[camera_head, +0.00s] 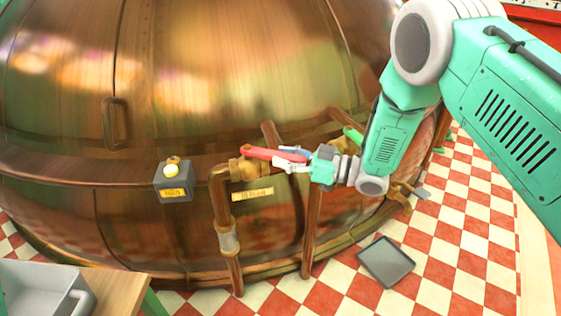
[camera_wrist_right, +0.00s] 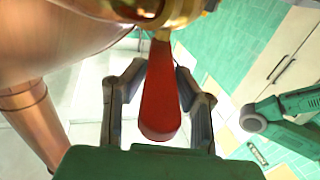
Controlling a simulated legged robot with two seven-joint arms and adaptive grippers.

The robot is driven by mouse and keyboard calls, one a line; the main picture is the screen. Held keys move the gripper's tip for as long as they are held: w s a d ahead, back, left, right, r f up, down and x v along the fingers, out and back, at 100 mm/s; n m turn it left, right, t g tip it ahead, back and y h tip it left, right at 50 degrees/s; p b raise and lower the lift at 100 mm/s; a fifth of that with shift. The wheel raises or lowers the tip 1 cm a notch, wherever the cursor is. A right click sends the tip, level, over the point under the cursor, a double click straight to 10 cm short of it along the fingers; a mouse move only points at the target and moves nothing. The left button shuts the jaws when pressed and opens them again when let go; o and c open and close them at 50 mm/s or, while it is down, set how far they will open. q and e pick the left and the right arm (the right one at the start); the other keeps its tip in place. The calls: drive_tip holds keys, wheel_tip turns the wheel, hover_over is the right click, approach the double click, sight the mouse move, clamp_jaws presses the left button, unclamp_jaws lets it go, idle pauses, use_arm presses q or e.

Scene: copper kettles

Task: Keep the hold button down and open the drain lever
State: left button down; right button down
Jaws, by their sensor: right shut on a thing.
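The drain lever (camera_head: 272,153) is a red handle on a brass valve on the pipe at the front of the copper kettle. My right gripper (camera_head: 293,160) is at the free end of the lever and shut on it. In the right wrist view the red lever (camera_wrist_right: 160,95) lies between the two fingers (camera_wrist_right: 162,105). The hold button (camera_head: 171,170) is a pale yellow dome on a grey box (camera_head: 174,188) with a yellow label, left of the valve. Nothing in view touches the button. My left gripper is not in the head view.
The copper kettle (camera_head: 200,75) fills the back. A vertical copper pipe (camera_head: 222,205) runs below the valve. A grey tray (camera_head: 386,262) lies on the red and white tiled floor. A grey bin (camera_head: 35,290) stands on a wooden surface (camera_head: 115,288) at lower left.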

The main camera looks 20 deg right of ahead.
drive_tip(key=shift+w+d+g, duration=0.15)
drive_tip(key=shift+w+g, duration=0.1)
drive_tip(key=shift+g, duration=0.05)
drive_tip(key=c, duration=1.3)
unclamp_jaws()
drive_tip(key=shift+s, duration=0.1)
drive_tip(key=v, duration=1.2)
drive_tip(key=shift+f, duration=0.2)
